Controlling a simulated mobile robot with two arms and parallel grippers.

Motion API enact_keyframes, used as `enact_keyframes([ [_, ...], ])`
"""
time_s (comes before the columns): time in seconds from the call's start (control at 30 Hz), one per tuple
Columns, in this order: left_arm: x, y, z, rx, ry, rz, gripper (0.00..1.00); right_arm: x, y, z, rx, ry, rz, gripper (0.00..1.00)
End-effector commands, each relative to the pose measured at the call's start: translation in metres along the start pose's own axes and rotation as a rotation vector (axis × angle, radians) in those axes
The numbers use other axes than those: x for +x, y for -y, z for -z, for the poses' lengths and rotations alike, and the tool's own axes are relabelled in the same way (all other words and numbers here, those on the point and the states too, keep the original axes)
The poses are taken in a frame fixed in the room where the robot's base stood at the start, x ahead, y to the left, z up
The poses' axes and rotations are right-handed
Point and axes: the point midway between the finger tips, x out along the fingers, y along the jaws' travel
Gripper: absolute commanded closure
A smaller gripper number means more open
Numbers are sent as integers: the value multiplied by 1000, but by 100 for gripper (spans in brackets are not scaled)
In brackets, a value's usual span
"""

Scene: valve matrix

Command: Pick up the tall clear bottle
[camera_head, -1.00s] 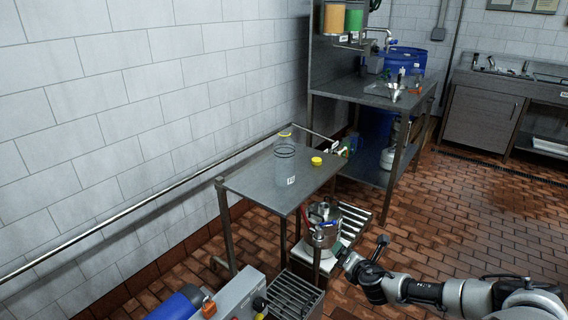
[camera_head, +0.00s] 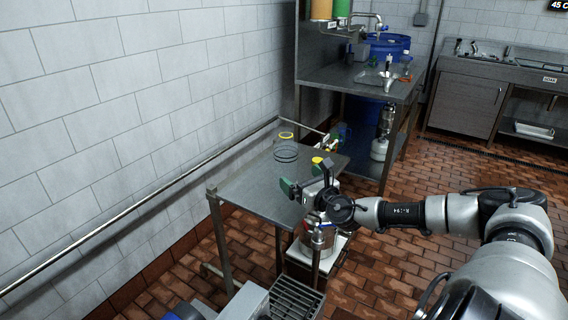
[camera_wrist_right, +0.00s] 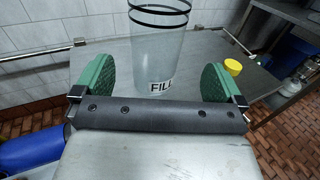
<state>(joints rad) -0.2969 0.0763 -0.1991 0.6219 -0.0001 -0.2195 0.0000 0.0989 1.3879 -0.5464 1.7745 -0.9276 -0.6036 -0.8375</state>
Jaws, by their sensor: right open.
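The tall clear bottle (camera_head: 286,152) stands upright on the small metal table (camera_head: 245,187), with dark bands and a yellow ring at its top in the head view. In the right wrist view the bottle (camera_wrist_right: 158,50) shows a "FILL" label, and its top is cut off. My right gripper (camera_head: 306,178) is at the table's right edge, in front of the bottle. In the wrist view its green pads (camera_wrist_right: 157,82) are wide apart, with the bottle beyond and between them, not gripped. My left gripper is not in view.
A yellow cap (camera_wrist_right: 232,66) lies on the table right of the bottle. A metal pot (camera_head: 316,243) stands below the table's right edge. A rail (camera_head: 130,207) runs along the tiled wall. A taller workbench (camera_head: 350,82) stands behind.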

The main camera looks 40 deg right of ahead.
Motion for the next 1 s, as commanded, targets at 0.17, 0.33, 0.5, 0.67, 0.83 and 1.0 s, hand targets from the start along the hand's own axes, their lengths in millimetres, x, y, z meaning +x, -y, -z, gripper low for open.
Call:
enact_keyframes([
  [0.17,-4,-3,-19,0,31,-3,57,18,0,-1,2,1,0,0],
  [0.33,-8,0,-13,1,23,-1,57,28,-2,-4,4,1,0,0],
  [0.5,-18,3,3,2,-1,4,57,52,-5,-9,5,2,0,0],
  [0.67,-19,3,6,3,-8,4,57,69,-4,-7,3,1,1,0],
  [0.83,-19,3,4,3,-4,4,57,72,-5,-5,0,-2,-2,0],
  [1.0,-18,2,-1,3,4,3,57,72,-4,-5,1,-2,-2,8],
])
